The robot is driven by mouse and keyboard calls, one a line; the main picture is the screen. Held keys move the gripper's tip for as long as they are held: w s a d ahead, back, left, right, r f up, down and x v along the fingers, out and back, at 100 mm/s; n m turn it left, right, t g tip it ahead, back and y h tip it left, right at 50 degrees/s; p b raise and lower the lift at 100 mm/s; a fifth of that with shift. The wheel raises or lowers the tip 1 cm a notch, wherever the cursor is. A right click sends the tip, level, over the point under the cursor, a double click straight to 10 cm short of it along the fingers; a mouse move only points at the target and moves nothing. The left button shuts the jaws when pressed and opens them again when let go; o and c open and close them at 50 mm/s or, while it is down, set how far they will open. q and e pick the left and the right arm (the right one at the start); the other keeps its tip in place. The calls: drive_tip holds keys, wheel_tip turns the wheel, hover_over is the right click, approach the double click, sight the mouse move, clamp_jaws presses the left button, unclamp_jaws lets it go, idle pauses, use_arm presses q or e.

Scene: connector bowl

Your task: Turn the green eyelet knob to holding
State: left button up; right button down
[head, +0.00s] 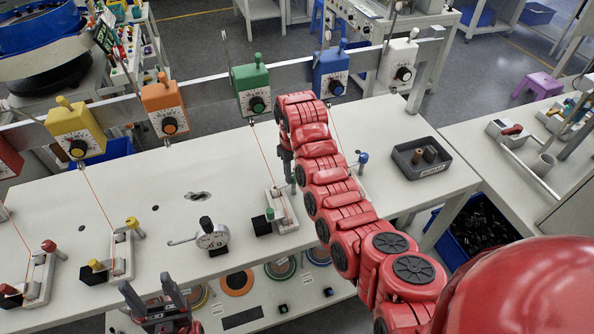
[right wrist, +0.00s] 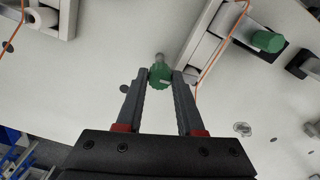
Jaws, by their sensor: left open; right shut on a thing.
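The green eyelet knob (right wrist: 160,74) is a small round green knob with a pale mark on its rim, on a short metal stem above the white bench. In the right wrist view it sits between the fingertips of my right gripper (right wrist: 160,80), which is shut on it. In the head view my red right arm hides this knob, and the right fingertips do not show clearly. The green station's white fixture (head: 288,216) lies just beside the arm, with a green clamp knob (head: 270,214) on it. My left gripper (head: 158,304) is open and empty at the bottom edge.
The green tension box (head: 250,84) hangs on the rail, its orange wire running down to the fixture. A dial gauge (head: 211,236) stands left of the fixture. A dark tray (head: 447,168) lies to the right.

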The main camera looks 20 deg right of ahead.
drive_tip(key=shift+w+r+m, duration=0.1)
drive_tip(key=shift+r+m, duration=0.05)
drive_tip(key=shift+m, duration=0.45)
drive_tip(key=c, duration=0.8)
unclamp_jaws()
drive_tip(key=shift+c, duration=0.2)
drive_tip(key=o, duration=0.3)
wheel_tip(320, 180, up, 6)
drive_tip(key=p, duration=0.3)
drive_tip(key=shift+d, duration=0.15)
wheel_tip(320, 180, up, 11)
drive_tip(key=shift+r+b, duration=0.2)
drive_tip(key=shift+b, duration=0.55)
